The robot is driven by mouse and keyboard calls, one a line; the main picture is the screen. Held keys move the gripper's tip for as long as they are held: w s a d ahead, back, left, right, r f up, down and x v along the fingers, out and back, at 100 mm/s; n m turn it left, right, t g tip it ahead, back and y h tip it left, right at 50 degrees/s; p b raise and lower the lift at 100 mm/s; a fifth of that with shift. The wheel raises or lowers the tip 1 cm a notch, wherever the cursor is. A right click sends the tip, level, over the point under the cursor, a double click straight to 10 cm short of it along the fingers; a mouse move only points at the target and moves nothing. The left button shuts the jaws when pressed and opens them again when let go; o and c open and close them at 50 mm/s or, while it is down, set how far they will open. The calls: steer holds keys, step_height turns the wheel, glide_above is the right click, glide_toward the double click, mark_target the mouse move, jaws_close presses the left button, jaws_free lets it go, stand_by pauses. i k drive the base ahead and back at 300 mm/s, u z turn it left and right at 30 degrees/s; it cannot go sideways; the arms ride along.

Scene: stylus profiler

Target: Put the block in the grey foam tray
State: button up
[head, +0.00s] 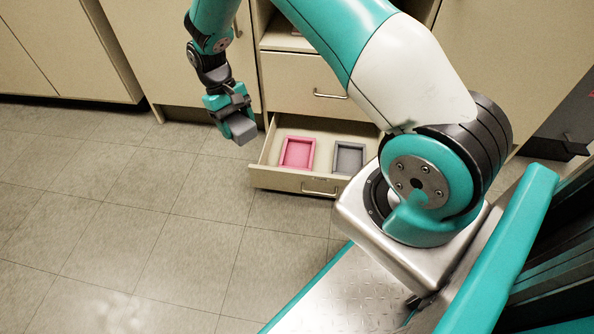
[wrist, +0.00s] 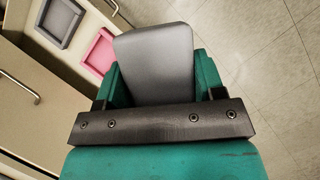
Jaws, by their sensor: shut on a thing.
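A grey block (wrist: 156,62) is held between the teal fingers of my gripper (wrist: 152,85) in the wrist view. In the head view the block (head: 242,130) shows at the end of my gripper (head: 234,124), in the air to the left of the open drawer. The grey foam tray (head: 348,160) lies in the drawer on its right side, partly near my arm in the picture. In the wrist view the grey tray (wrist: 58,20) is at the top left. It looks empty in both views.
A pink tray (head: 297,153) lies in the drawer left of the grey one. The open drawer (head: 290,183) has low walls and a front handle. A closed drawer (head: 300,82) is above it. The tiled floor (head: 130,220) to the left is clear.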

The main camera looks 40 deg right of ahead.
mark_target(350, 162)
steer(key=u, duration=1.05)
steer(key=i, duration=0.95)
steer(key=z, duration=3.2)
